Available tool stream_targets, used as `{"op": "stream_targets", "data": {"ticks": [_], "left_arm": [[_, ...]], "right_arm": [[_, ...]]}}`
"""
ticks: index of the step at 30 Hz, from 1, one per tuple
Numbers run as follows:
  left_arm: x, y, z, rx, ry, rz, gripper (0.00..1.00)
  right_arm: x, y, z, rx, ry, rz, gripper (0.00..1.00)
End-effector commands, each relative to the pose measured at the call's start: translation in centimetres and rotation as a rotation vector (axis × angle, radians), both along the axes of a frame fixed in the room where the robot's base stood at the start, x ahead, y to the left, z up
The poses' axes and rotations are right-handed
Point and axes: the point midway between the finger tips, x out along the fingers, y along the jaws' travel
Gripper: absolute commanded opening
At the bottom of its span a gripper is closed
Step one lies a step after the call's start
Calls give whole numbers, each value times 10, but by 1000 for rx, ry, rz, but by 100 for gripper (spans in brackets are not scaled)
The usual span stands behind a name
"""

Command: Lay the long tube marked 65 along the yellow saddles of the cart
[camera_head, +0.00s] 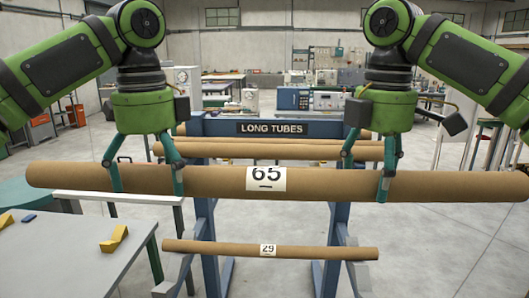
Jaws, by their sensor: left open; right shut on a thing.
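The long brown tube marked 65 (318,181) lies level across the view in front of the blue rack. My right gripper (366,180) is shut on it right of the label. My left gripper (147,182) is open at the tube, left of the label, with its fingers reaching down at it. Yellow saddle-like blocks (115,240) sit on a grey top (62,268) at the lower left; I cannot tell whether this is the cart. The tube's right end reaches the picture's edge.
The blue rack (205,125) with the LONG TUBES sign (270,128) holds other brown tubes (270,151) behind. A thinner tube marked 29 (310,252) lies low on the rack's arms. Grey floor (445,250) is open at right.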

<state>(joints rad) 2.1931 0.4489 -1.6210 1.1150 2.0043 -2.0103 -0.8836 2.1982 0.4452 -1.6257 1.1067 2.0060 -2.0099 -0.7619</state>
Motion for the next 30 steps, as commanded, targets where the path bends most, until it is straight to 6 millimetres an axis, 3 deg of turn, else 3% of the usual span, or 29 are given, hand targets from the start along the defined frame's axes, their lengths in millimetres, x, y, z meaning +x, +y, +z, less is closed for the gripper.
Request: {"op": "stream_targets", "data": {"ticks": [14,30], "left_arm": [[0,-1,54,2,-10,4,95],[0,0,74,1,0,0,95]], "right_arm": [[0,0,1,2,-1,1,24],[0,0,1,2,-1,1,24]]}}
